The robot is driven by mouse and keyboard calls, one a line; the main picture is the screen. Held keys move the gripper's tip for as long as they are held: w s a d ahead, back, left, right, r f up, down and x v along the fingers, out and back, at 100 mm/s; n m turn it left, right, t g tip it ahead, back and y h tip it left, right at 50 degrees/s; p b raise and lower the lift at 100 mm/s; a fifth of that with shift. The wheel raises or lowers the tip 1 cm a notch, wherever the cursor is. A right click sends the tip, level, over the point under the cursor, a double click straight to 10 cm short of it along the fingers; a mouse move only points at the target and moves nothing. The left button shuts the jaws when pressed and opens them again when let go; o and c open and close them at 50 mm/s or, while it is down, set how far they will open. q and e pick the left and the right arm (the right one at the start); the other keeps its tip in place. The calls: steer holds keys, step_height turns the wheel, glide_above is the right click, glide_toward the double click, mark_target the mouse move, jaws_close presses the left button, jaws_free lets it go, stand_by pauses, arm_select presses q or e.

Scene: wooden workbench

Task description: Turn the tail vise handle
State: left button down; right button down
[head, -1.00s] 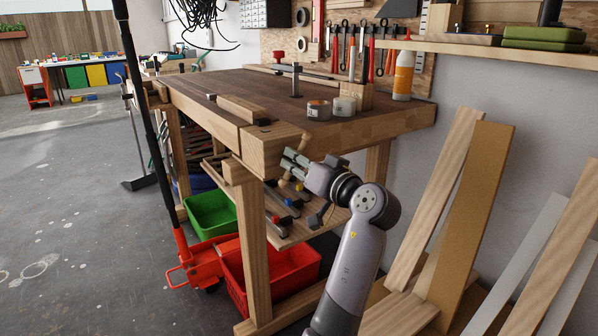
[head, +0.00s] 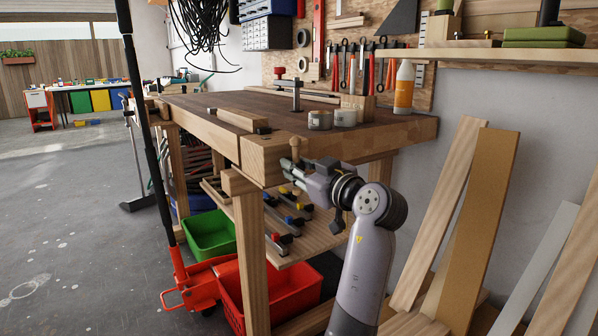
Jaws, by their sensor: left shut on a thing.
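The wooden workbench (head: 406,130) has its tail vise at the near corner, with a wooden vise block (head: 262,158) at the end. The vise handle (head: 295,148) is a short light-wood bar in front of that block. Its upper end stands up close to vertical, and its lower part is hidden behind my gripper. My left gripper (head: 296,171) reaches in from the right and is shut on the handle. My right gripper is not in view.
Two tins (head: 320,120) and a glue bottle (head: 404,88) stand on the benchtop. Clamps (head: 292,213) lie on the lower shelf. A green crate (head: 211,234) and a red crate (head: 290,291) are below. Boards (head: 480,215) lean on the wall at right.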

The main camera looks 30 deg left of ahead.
mark_target(297, 142)
arm_select(q)
steer(key=shift+a, duration=0.15)
steer(key=c, duration=1.9)
jaws_free()
steer(key=shift+o, duration=1.3)
steer(key=shift+a+f, duration=0.1)
steer(key=shift+a, duration=0.05)
steer(key=shift+o, duration=1.2)
step_height(297, 142, up, 10)
